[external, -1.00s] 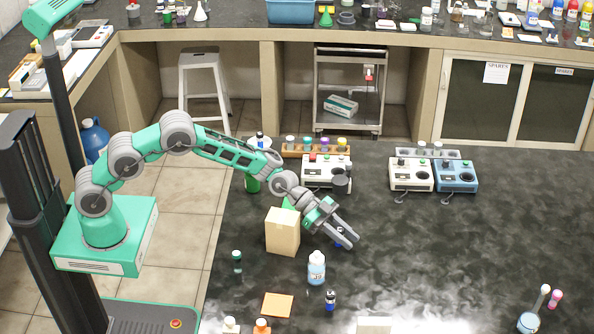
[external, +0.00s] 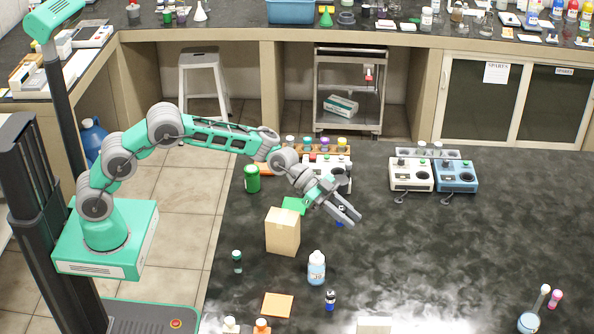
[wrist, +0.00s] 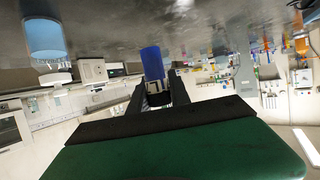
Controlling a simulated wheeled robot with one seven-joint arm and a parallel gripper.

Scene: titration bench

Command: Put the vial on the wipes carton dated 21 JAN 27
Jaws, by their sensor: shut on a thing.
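My gripper (external: 347,215) is shut on a small blue vial (external: 340,221) and holds it above the black bench, right of a plain tan box (external: 283,233). In the wrist view, the blue vial (wrist: 152,62) shows between the fingertips (wrist: 158,88). A white and green carton (external: 341,106) lies on the lower shelf of the grey cart. It looks like a wipes carton, but no date on it can be read.
An orange pad (external: 278,305) lies nearby. Test devices (external: 411,174) stand at the back. The bench's middle right is clear. A stool (external: 203,75) stands beyond.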

